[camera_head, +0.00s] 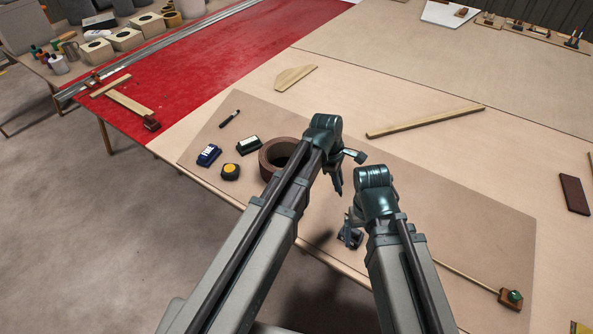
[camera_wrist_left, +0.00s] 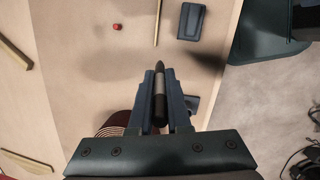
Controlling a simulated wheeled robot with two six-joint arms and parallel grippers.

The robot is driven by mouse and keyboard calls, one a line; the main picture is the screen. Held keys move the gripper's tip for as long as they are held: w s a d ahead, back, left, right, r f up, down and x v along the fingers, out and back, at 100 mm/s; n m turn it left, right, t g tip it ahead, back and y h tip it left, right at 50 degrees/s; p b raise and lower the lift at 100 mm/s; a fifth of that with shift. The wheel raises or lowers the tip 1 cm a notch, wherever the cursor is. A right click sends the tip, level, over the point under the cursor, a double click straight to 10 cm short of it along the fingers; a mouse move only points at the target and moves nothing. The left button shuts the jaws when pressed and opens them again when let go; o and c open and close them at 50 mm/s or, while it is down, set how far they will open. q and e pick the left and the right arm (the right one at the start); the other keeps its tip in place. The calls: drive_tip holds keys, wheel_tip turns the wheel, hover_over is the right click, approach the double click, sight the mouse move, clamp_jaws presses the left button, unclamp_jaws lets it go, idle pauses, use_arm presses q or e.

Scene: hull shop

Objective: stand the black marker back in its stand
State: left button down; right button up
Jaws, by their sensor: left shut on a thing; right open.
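My left gripper (camera_head: 337,188) hangs above the board in the middle of the head view. In the left wrist view it (camera_wrist_left: 160,100) is shut on the black marker (camera_wrist_left: 160,85), which shows a dark tip and a pale band. The marker is not clear in the head view. My right gripper (camera_head: 350,226) is open, low over the board beside a small dark object (camera_head: 352,240). The left wrist view shows a dark block (camera_wrist_left: 191,22) ahead of the marker and another dark piece (camera_wrist_left: 191,103) beside the fingers. I cannot tell which is the stand.
A brown tape roll (camera_head: 272,158), a yellow tape measure (camera_head: 230,172), a blue block (camera_head: 208,155) and a dark pen-like tool (camera_head: 230,118) lie left of my left arm. A wooden strip (camera_head: 425,121) lies behind. The board's right part (camera_head: 470,215) is mostly clear.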

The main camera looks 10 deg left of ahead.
drive_tip(key=shift+o, duration=0.2)
drive_tip(key=shift+r+p, duration=0.4)
drive_tip(key=shift+r, duration=0.15)
use_arm(q)
drive_tip(key=s+a+n+y, duration=0.2)
drive_tip(key=a+n, duration=0.2)
drive_tip(key=a, duration=0.9)
drive_tip(key=shift+r+g, duration=0.2)
drive_tip(key=shift+g, duration=0.2)
drive_tip(key=shift+f, duration=0.2)
use_arm(e)
drive_tip(key=shift+s+f, duration=0.1)
drive_tip(key=shift+f, duration=0.15)
use_arm(q)
drive_tip(key=shift+f+b, duration=2.7)
drive_tip(key=shift+b, duration=0.25)
use_arm(e)
drive_tip(key=shift+f, duration=2.7)
use_arm(q)
drive_tip(key=shift+f+b, duration=1.75)
use_arm(e)
drive_tip(key=shift+f, duration=1.75)
